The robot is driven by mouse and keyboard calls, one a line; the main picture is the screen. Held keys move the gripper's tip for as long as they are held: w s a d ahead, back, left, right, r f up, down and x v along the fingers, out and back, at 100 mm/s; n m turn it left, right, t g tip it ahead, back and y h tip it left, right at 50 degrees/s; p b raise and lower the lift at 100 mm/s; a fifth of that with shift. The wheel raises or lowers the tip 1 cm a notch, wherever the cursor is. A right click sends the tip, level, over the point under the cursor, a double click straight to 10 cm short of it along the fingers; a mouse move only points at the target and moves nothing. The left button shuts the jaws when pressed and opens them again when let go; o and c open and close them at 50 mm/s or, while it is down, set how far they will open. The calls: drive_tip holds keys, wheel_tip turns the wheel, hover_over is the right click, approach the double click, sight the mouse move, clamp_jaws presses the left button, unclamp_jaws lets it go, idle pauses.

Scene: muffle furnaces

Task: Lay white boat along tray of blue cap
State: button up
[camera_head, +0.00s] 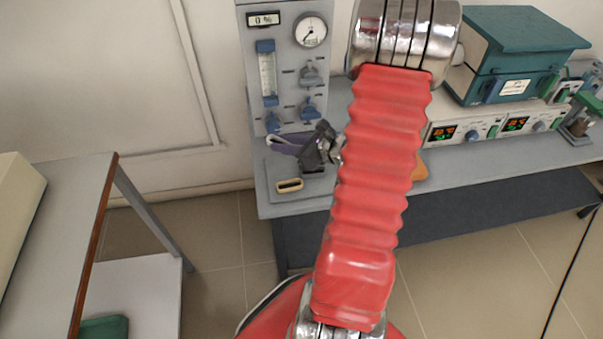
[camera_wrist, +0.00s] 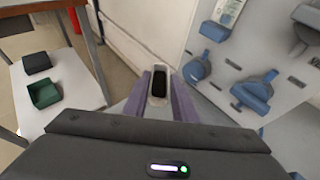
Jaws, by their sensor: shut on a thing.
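The white boat (camera_wrist: 159,86), a small oblong dish with a dark inside, sits between the purple fingers of my gripper (camera_wrist: 160,98) in the wrist view. My gripper is shut on it. In the head view my gripper (camera_head: 285,145) is beside the grey panel, over the left end of the bench, with its fingers pointing left. I cannot make out a tray with a blue cap in either view.
A cream oblong piece (camera_head: 289,185) with a dark hollow shows at the bench's left end. The grey panel (camera_head: 288,65) has blue valves. A teal furnace (camera_head: 515,55) stands at the right. A green open box (camera_wrist: 44,94) and a dark box (camera_wrist: 36,62) rest on a low white shelf.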

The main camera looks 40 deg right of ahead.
idle(0.3)
hover_over(286, 172)
drive_tip(key=shift+d+f, duration=0.1)
drive_tip(key=shift+f, duration=2.85)
drive_tip(key=shift+f, duration=2.05)
drive_tip(key=shift+f, duration=0.1)
drive_tip(key=o, duration=1)
drive_tip(key=v, duration=1.2)
